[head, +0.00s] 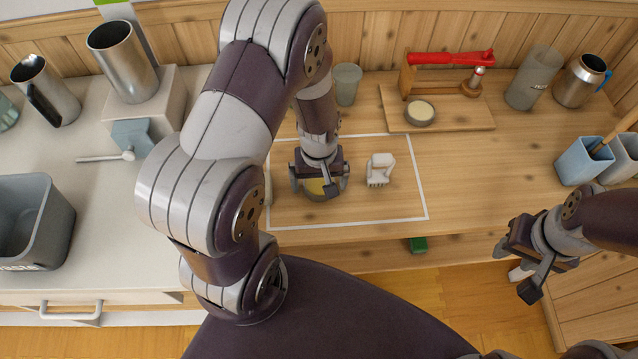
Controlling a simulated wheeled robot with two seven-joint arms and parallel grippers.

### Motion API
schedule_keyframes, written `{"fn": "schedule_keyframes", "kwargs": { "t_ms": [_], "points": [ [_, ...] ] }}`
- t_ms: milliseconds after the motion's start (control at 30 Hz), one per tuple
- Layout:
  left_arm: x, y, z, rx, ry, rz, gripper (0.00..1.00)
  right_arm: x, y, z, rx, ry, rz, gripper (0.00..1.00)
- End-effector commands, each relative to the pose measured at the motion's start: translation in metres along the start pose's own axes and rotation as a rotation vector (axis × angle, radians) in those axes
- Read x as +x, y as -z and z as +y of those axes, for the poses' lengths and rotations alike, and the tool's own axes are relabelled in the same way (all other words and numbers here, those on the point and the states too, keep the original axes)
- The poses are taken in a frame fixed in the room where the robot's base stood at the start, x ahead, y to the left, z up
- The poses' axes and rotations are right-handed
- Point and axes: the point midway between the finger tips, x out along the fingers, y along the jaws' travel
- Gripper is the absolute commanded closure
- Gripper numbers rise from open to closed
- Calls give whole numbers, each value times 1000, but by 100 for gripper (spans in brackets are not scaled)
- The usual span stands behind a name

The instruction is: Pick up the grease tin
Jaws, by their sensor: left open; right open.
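A low round tin with a yellowish top (318,194) sits inside the white outline on the wooden table, mostly hidden beneath my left gripper (319,182). That gripper is open and points down, with a finger on either side of the tin; I cannot tell if they touch it. Another low round tin with cream-coloured contents (419,112) stands on the wooden board at the back. I cannot tell from looks alone which is the grease tin.
A small white brush-like block (380,170) stands just right of my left gripper. The board (458,118) also bears a red-handled tool (450,58). Grey cups (347,84) and metal jugs (580,82) line the back. The outlined area's right front is clear.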

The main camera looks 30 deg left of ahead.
Motion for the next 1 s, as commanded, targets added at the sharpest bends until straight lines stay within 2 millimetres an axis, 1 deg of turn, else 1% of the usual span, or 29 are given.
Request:
{"fn": "schedule_keyframes", "kwargs": {
  "t_ms": [33, 67, 100, 167, 200, 267, 300, 567, 667, 767, 833, 867, 1000],
  "points": [
    [0, 0, 0, 0, 0, 0, 0, 0, 0, 0, 0, 0, 0, 57],
    [0, 0, 0, 0, 0, 0, 10, 0, 0, 0, 0, 0, 0, 57],
    [0, 0, 0, 0, 0, 0, 23, 0, 0, 0, 0, 0, 0, 57],
    [0, 0, 0, 0, 0, 0, 42, 0, 0, 0, 0, 0, 0, 57],
    [0, 0, 0, 0, 0, 0, 55, 0, 0, 0, 0, 0, 0, 57],
    [0, 0, 0, 0, 0, 0, 75, 0, 0, 0, 0, 0, 0, 57],
    [-1, 0, 0, 0, 0, 1, 78, 0, 0, 0, 0, 0, 0, 57],
    [-4, 1, 0, 1, -1, 2, 78, 0, 0, 0, 0, 0, 0, 57],
    [-13, 1, 0, 1, -1, 2, 78, -1, 0, 0, 0, 0, 0, 57],
    [-28, 1, 1, 1, -2, 4, 78, -2, 0, 0, 0, 0, 0, 57],
    [-41, 1, 1, 1, -2, 5, 78, -3, 0, 0, 0, 0, 0, 57],
    [-46, -2, 0, 2, -2, 3, 78, -3, 0, 0, 0, 0, 0, 57],
    [-64, -34, -5, 4, -2, 3, 78, -4, 0, 0, 0, 0, 0, 57]
  ]
}}
